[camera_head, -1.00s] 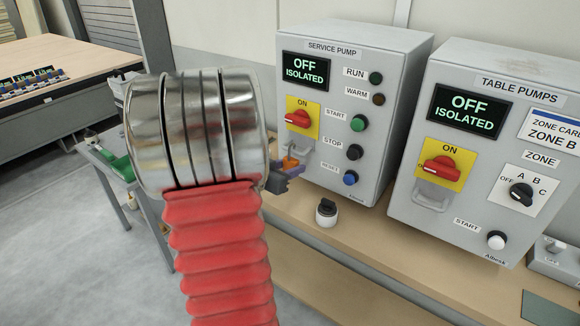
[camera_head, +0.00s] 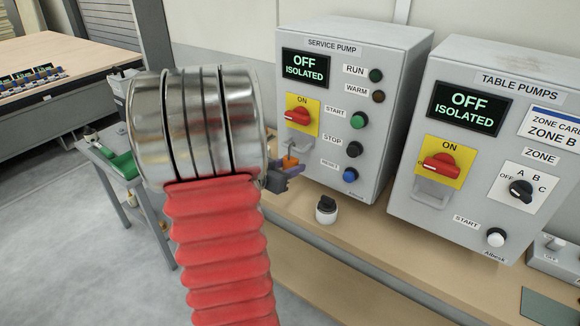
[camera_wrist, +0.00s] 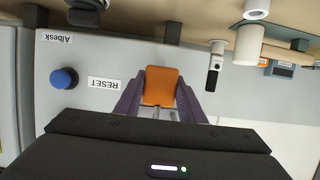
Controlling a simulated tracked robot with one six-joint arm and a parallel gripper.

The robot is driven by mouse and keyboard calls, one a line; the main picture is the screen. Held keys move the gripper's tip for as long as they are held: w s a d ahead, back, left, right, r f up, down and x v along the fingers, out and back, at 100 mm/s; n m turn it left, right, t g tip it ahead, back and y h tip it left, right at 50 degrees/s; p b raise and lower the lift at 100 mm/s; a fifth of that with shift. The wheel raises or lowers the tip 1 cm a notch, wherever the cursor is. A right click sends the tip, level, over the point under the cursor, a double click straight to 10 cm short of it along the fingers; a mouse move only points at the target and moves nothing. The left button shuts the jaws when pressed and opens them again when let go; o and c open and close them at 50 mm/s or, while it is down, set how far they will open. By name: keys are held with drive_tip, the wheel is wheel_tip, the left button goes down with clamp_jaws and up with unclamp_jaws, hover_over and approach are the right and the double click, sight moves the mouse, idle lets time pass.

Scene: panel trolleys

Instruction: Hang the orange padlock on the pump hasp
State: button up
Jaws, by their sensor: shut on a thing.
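The orange padlock (camera_wrist: 160,87) is between the purple-grey fingers of my gripper (camera_wrist: 160,98) in the wrist view, which shows the panel upside down. Its thin shackle points away from its body, toward the dark gripper housing. In the head view, the padlock (camera_head: 290,161) and gripper (camera_head: 283,175) are small, in front of the service pump panel (camera_head: 318,105). They are just below the grey hasp (camera_head: 297,142) under that panel's red switch. I cannot tell whether shackle and hasp touch. My arm hides part of the panel's left side.
The table pumps panel (camera_head: 472,80) stands to the right, with its own hasp (camera_head: 432,193) under its red switch. A black-and-white knob (camera_head: 326,209) stands on the wooden bench below. A small side table (camera_head: 110,165) with a green item is at left.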

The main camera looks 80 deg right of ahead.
drive_tip(key=o, duration=1.1)
drive_tip(key=shift+a, duration=0.1)
drive_tip(key=v, duration=1.3)
drive_tip(key=shift+w+a, duration=0.15)
drive_tip(key=shift+a, duration=0.1)
